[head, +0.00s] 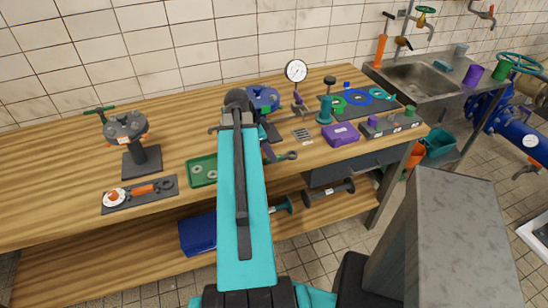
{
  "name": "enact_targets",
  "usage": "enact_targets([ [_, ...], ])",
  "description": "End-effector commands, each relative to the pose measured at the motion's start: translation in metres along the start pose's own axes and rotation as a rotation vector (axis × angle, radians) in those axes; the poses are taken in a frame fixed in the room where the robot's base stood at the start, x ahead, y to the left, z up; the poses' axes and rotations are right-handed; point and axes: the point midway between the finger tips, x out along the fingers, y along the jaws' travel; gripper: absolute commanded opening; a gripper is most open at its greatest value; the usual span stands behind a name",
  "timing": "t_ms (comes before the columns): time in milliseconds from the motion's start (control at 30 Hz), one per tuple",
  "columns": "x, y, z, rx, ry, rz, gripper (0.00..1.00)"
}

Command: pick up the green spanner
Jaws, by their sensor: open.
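A small dark spanner-shaped tool (290,155) with a rounded end lies near the front edge of the wooden bench, just right of my arm. It looks grey-green, but it is too small to be sure of its colour. My gripper (268,146) is open, mostly hidden behind my teal arm, close to the left end of this tool. I cannot tell whether they touch. My arm also covers part of the bench there.
A green tray (203,171) lies left of my arm. A purple box (341,134), a dial gauge (296,71) and a dark mat (355,105) with several parts are to the right. A pipe stand (140,155) stands at left. The bench's left end has free room.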

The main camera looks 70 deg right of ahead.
Motion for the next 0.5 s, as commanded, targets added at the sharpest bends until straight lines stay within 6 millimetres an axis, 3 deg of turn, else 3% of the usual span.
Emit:
enact_targets([
  [300,0.023,0.0,-0.001,0.0,0.0,0.001,0.41],
  [500,0.028,-0.001,0.0,0.0,0.0,0.0,0.41],
])
